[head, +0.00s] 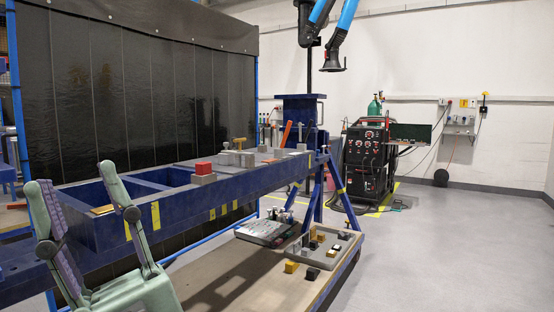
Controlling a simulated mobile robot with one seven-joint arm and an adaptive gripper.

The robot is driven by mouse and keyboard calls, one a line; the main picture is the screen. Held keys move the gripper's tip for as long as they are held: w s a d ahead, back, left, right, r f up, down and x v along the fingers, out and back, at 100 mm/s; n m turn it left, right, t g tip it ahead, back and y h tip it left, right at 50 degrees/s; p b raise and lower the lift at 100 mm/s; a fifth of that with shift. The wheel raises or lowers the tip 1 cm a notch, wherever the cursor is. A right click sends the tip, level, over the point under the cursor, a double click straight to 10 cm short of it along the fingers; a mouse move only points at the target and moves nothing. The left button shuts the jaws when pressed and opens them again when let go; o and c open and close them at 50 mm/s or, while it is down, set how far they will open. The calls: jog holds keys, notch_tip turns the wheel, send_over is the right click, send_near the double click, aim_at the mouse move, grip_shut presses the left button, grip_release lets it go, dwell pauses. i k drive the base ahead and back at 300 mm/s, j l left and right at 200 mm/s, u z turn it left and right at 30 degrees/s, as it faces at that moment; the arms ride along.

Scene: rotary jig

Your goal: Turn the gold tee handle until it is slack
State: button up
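A small gold tee handle (239,141) stands upright among grey clamp parts on top of the blue jig frame (250,184), near the middle of the head view. It is too small to tell whether it is tight or slack. My gripper (72,176) is large in the left foreground, with two green and purple fingers pointing up. The fingers are wide apart with nothing between them. The gripper is well to the left of the tee handle and nearer the camera, not touching it.
A red block (203,167) sits on a grey block left of the tee handle. An orange lever (286,133) rises to its right. A lower shelf (245,283) holds trays with small blocks. A dark curtain (150,100) stands behind. Grey floor (460,250) is clear at right.

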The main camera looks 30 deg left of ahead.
aim_at(238, 140)
jog(key=i+u, duration=0.15)
jog(key=i, duration=0.55)
jog(key=i+l+u, duration=0.15)
jog(key=i, duration=0.55)
jog(key=i+l+u, duration=0.1)
jog(key=i+u, duration=0.25)
jog(key=i+l+u, duration=0.2)
jog(key=u, duration=0.2)
jog(key=i+l+u, duration=0.35)
jog(key=k+j, duration=0.05)
